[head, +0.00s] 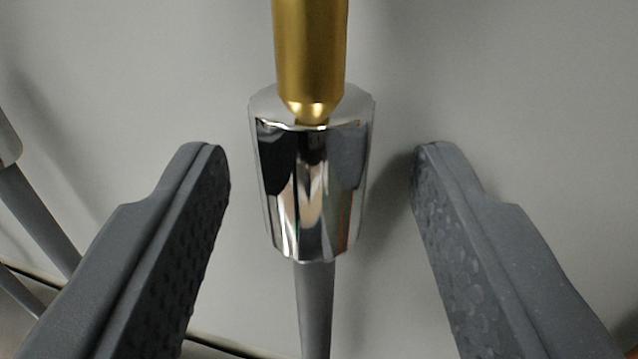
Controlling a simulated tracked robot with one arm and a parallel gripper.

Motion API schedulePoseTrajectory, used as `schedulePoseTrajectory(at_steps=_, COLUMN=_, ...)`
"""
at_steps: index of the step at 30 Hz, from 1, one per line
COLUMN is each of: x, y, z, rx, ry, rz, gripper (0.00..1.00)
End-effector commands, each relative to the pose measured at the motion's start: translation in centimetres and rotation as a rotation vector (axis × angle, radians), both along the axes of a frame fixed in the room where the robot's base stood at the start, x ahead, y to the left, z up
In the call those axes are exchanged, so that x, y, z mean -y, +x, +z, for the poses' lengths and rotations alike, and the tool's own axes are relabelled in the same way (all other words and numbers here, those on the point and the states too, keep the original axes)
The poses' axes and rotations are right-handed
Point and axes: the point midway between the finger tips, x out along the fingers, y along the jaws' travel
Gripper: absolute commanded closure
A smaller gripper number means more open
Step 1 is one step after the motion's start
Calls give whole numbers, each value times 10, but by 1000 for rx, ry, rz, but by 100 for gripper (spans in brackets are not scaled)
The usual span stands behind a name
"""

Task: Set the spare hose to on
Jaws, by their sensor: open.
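A shiny chrome faceted fitting (310,190) is in the middle of the head view, with a grey hose (314,305) running down from it. A brass-coloured stem (310,50) comes from the top and meets the fitting's upper end. I cannot tell whether this is the spare hose. My gripper (320,165) is open. One dark grey finger stands to the left of the chrome fitting and one to the right, with a gap on both sides. Neither finger touches the fitting.
A plain light grey wall (500,80) lies behind the fitting. At the left edge, part of another metal fitting (8,140) with a grey hose (38,220) shows. A dark edge line runs along the bottom behind the fingers.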

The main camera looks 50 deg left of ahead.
Motion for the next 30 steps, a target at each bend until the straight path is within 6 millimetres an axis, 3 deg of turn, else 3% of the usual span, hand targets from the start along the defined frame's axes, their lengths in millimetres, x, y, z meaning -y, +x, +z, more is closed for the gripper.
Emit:
schedulePoseTrajectory(at_steps=1, x=0, y=0, z=0, rx=0, ry=0, rz=0, gripper=55)
schedulePoseTrajectory(at_steps=6, x=0, y=0, z=0, rx=0, ry=0, rz=-1, gripper=100)
schedulePoseTrajectory(at_steps=11, x=1, y=0, z=3, rx=1, ry=0, rz=-1, gripper=100)
schedulePoseTrajectory(at_steps=19, x=1, y=1, z=41, rx=6, ry=0, rz=-2, gripper=100)
schedulePoseTrajectory(at_steps=27, x=1, y=2, z=44, rx=7, ry=5, rz=-4, gripper=100)
schedulePoseTrajectory(at_steps=28, x=1, y=2, z=44, rx=7, ry=5, rz=-4, gripper=72)
schedulePoseTrajectory(at_steps=30, x=2, y=2, z=44, rx=7, ry=5, rz=-4, gripper=53)
